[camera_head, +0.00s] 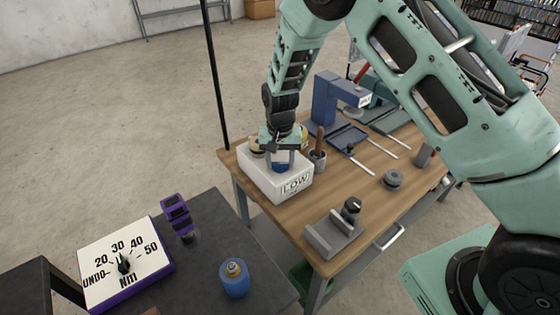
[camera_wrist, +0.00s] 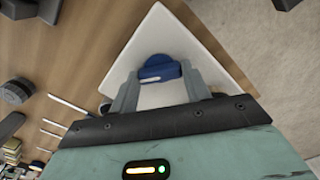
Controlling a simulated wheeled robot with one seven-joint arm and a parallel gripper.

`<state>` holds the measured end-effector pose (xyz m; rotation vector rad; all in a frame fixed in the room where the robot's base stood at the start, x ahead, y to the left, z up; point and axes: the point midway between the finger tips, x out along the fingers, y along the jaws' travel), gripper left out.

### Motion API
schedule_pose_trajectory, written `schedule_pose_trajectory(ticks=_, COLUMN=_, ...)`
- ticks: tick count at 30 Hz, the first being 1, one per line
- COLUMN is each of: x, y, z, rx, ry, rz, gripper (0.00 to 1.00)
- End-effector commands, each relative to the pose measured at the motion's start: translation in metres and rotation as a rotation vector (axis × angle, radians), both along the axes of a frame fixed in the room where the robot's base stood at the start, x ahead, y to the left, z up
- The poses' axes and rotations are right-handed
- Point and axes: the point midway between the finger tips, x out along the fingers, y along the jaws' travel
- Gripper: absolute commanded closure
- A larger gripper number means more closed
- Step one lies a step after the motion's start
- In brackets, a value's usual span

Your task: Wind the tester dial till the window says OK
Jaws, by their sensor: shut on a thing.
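The tester is a white box (camera_head: 262,184) at the near left corner of the wooden table. Its front window (camera_head: 297,186) reads LOW. A blue dial (camera_head: 281,166) sits on its top. My gripper (camera_head: 280,160) comes down from above and is shut on the dial. In the wrist view the blue dial (camera_wrist: 160,70) shows a pale mark and lies between the two fingertips (camera_wrist: 160,78) over the white top. The window is not visible in the wrist view.
A dark table at front left holds a NM dial board (camera_head: 124,264), a purple tool (camera_head: 177,214) and a blue can (camera_head: 234,279). A dark pole rises behind the tester.

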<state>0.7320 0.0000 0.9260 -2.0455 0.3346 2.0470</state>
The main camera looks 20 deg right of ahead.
Motion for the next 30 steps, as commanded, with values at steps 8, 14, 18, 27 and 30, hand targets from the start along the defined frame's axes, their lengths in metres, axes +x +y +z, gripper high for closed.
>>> schedule_pose_trajectory(ticks=8, x=0.0002, y=0.0002, z=0.0007, rx=0.000, ry=0.000, rz=-0.239, gripper=0.76)
schedule_pose_trajectory(ticks=14, x=0.0003, y=0.0004, z=0.0011, rx=-0.001, ry=-0.001, rz=-0.368, gripper=0.76)
schedule_pose_trajectory(ticks=18, x=0.0005, y=0.0003, z=0.0012, rx=0.000, ry=-0.001, rz=-0.433, gripper=0.76)
schedule_pose_trajectory(ticks=27, x=0.0009, y=-0.0002, z=0.0012, rx=0.000, ry=-0.002, rz=-0.493, gripper=0.76)
schedule_pose_trajectory(ticks=30, x=0.0009, y=-0.0002, z=0.0012, rx=0.000, ry=-0.002, rz=-0.498, gripper=0.76)
